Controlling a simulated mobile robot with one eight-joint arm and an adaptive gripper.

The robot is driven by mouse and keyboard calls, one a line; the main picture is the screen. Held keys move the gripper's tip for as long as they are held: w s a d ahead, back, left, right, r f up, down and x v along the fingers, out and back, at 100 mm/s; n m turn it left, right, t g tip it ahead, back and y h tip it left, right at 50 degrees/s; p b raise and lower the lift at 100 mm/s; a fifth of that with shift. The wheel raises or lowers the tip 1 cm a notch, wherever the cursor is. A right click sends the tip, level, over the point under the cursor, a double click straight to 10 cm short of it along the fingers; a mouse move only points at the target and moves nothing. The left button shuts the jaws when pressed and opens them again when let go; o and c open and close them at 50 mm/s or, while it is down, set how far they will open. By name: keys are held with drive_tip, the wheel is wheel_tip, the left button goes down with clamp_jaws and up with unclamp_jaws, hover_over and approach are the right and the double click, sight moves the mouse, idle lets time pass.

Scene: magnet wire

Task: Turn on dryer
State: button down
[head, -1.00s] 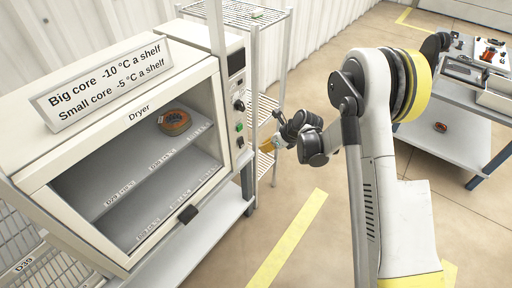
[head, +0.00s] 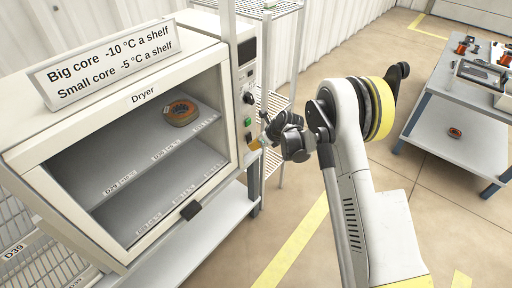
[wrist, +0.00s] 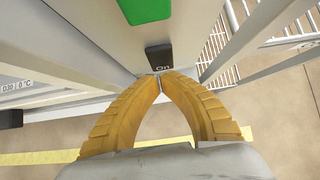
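The dryer (head: 120,112) is a cream cabinet on the left in the head view, with a see-through front and a control panel on its right side. A green button (head: 247,122) and a black knob (head: 248,98) show on the panel. In the wrist view a black switch (wrist: 159,57) marked "On" lies just beyond my fingertips, below a green part (wrist: 145,10). My gripper (wrist: 162,76) has its yellow fingers together at the tips, with nothing between them. In the head view my gripper (head: 257,143) is beside the lower panel. Whether it touches the switch I cannot tell.
An orange-brown spool (head: 181,111) lies on the dryer's upper shelf. A temperature sign (head: 105,65) stands on top. A wire rack (head: 275,105) is close behind the panel. A table (head: 455,105) with tools stands at right; the floor between is clear.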

drive_tip(key=shift+w+a+f+t+y, duration=0.3)
drive_tip(key=shift+w+a+y, duration=0.05)
drive_tip(key=shift+a+y, duration=0.15)
drive_tip(key=shift+d+r, duration=0.1)
drive_tip(key=shift+r, duration=0.05)
